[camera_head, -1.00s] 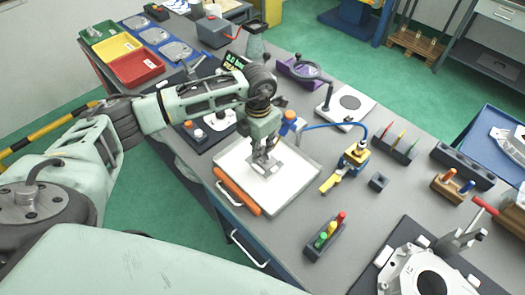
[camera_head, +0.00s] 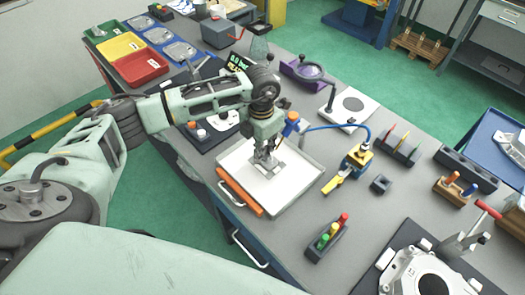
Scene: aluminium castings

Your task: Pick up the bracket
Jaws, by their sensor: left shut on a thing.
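The bracket (camera_head: 275,168) is a small grey metal piece on the white tray-like board (camera_head: 290,192) on the bench. My left gripper (camera_head: 266,160) points down over the board and is shut on the bracket, whose upper part it partly hides. The bracket appears low over the board; I cannot tell whether it touches it. My right gripper is not in view.
An orange bar (camera_head: 240,197) lies along the board's left edge. A blue-and-yellow tool (camera_head: 354,160) with a blue hose stands to the right. A block with coloured pegs (camera_head: 328,238) and a clamp fixture (camera_head: 430,270) are nearer. Red, yellow and green bins (camera_head: 140,68) stand far left.

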